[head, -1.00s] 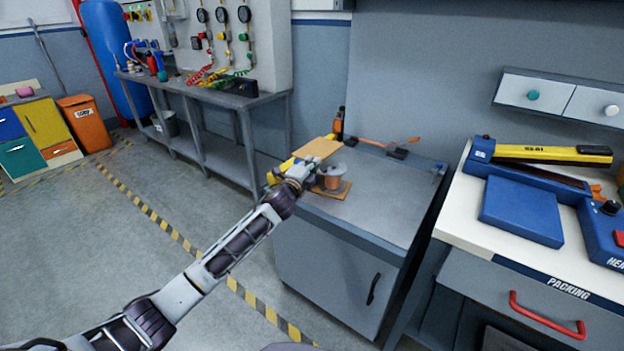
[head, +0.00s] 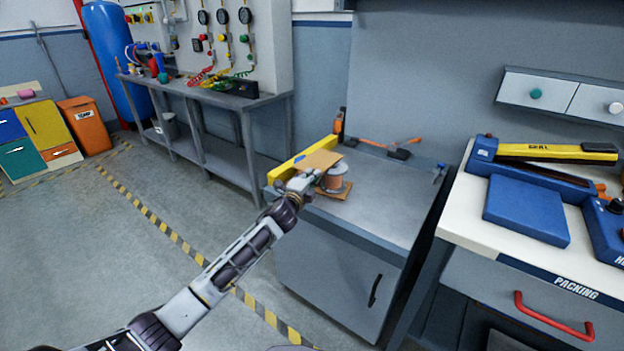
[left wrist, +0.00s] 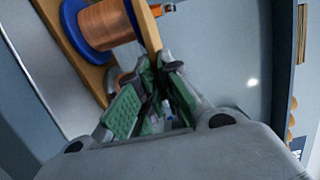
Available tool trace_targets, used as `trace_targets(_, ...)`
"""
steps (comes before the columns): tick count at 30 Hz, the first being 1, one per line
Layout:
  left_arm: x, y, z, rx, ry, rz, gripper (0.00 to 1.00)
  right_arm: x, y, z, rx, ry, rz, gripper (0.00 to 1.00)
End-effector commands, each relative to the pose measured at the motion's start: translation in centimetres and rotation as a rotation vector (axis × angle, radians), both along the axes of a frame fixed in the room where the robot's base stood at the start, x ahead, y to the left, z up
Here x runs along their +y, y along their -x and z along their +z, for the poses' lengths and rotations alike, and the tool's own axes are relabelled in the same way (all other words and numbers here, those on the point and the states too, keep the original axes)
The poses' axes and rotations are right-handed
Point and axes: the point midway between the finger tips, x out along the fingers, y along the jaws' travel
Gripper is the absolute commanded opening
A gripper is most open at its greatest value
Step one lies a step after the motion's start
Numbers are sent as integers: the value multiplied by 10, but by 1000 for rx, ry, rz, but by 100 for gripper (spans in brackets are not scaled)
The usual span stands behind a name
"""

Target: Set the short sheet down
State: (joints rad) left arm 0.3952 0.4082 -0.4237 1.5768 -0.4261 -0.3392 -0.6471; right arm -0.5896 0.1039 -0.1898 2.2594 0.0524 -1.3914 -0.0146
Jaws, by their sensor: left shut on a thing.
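The short sheet, a thin tan board (head: 320,158), is held by one edge in my left gripper (head: 303,181), above the grey cabinet top. In the left wrist view, the board (left wrist: 145,27) shows edge-on between the green-padded fingers of the left gripper (left wrist: 155,85). The spool (left wrist: 105,24) also shows close beside the held sheet in the left wrist view. Whether the sheet touches the spool cannot be told. My right gripper is out of view.
A yellow bar (head: 290,168) lies along the cabinet's left edge. An orange-handled tool (head: 375,145) and an orange bottle (head: 339,122) are at the back. The right part of the cabinet top (head: 390,205) is clear. A packing bench (head: 455,218) stands to the right.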

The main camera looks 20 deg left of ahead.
Motion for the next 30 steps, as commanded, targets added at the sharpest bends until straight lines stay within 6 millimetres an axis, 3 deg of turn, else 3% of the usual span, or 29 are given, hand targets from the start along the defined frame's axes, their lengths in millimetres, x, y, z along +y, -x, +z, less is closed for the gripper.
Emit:
trace_targets(14, 0, 0, -3, -2, 0, 0, 0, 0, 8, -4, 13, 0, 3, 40)
trace_targets(15, 0, 0, -3, -2, 0, 0, 10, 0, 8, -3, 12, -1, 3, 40)
trace_targets(19, 0, 0, -3, -2, 0, 0, 27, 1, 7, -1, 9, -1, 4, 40)
trace_targets(30, 0, 0, -2, -2, 0, 0, 28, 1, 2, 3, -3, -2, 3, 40)
